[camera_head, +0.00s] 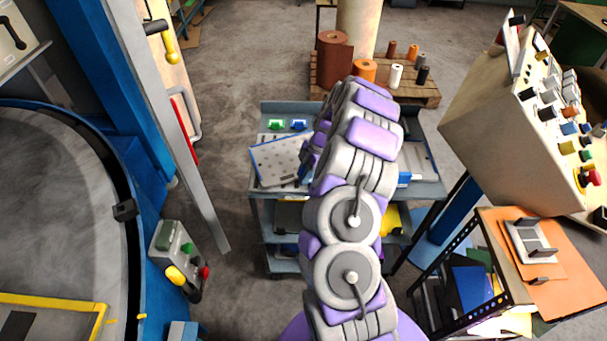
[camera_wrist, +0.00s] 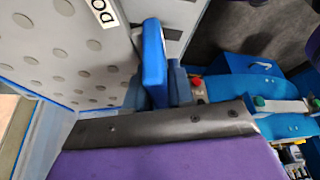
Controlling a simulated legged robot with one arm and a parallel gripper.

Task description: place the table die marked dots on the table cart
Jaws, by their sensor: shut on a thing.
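The die (camera_head: 276,163) is a light grey plate with rows of round dots and a blue edge. It lies tilted in the picture over the left part of the table cart (camera_head: 428,189), a grey-blue cart with shelves. In the wrist view the die (camera_wrist: 70,60) fills the upper left, with a label of which only "DO" shows. My gripper (camera_wrist: 155,88) is shut on the die's upright blue handle. In the head view my gripper (camera_head: 306,162) is at the die's right edge, partly hidden by my arm. I cannot tell whether the die touches the cart top.
Small green (camera_head: 276,124) and blue (camera_head: 298,124) items sit at the cart's back left. Another grey plate (camera_head: 417,160) lies on its right. A pallet with rolls (camera_head: 420,90) stands behind, a control console (camera_head: 530,120) at right, a blue-framed post (camera_head: 140,90) at left.

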